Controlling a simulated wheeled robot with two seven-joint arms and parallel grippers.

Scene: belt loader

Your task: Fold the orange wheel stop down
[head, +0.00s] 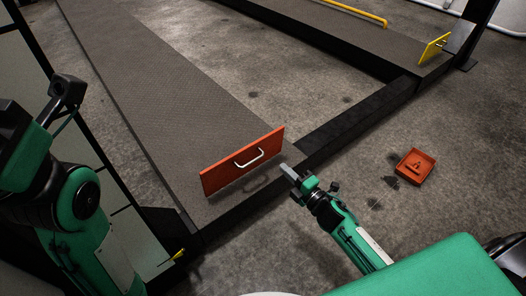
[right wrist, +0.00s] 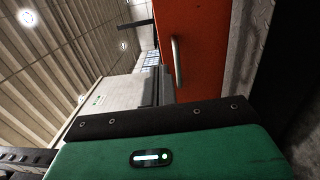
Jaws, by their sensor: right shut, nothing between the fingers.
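The orange wheel stop (head: 225,170) is a flat plate standing upright across the near end of the left runway (head: 180,110). A pale bar handle (head: 249,160) is on its near face. My right gripper (head: 287,172) is shut and empty, just right of the plate's right end and apart from the handle. In the right wrist view, the orange plate (right wrist: 196,60) and its handle (right wrist: 177,62) show large, above the dark gripper body. My left arm shows at the left, but I cannot make out its gripper.
A dark crossbeam (head: 360,122) joins the two runways. A yellow plate (head: 434,49) stands at the end of the right runway. A small orange tray (head: 415,166) lies on the concrete floor at right. The floor around it is mostly clear.

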